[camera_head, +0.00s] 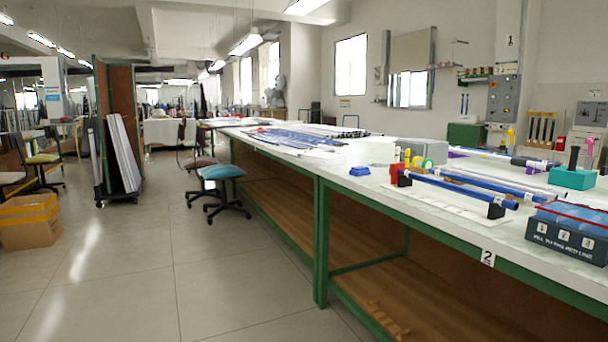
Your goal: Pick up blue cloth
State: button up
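A small blue item (360,171), which looks like a folded blue cloth, lies on the white top of the long workbench (345,182), near its front edge. It is too small to tell for sure whether it is cloth. Bare bench top surrounds it. My gripper is not in view.
Blue rods (460,190) rest on black holders right of the blue item. A dark box with blue compartments (570,238) stands at the bench's right end. A grey block (420,151) lies behind. Stools (220,172) stand left of the bench. The floor (200,270) in front is clear.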

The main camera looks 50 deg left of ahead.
aim_at(358, 171)
jog(key=u, duration=1.45)
jog(key=i, duration=0.35)
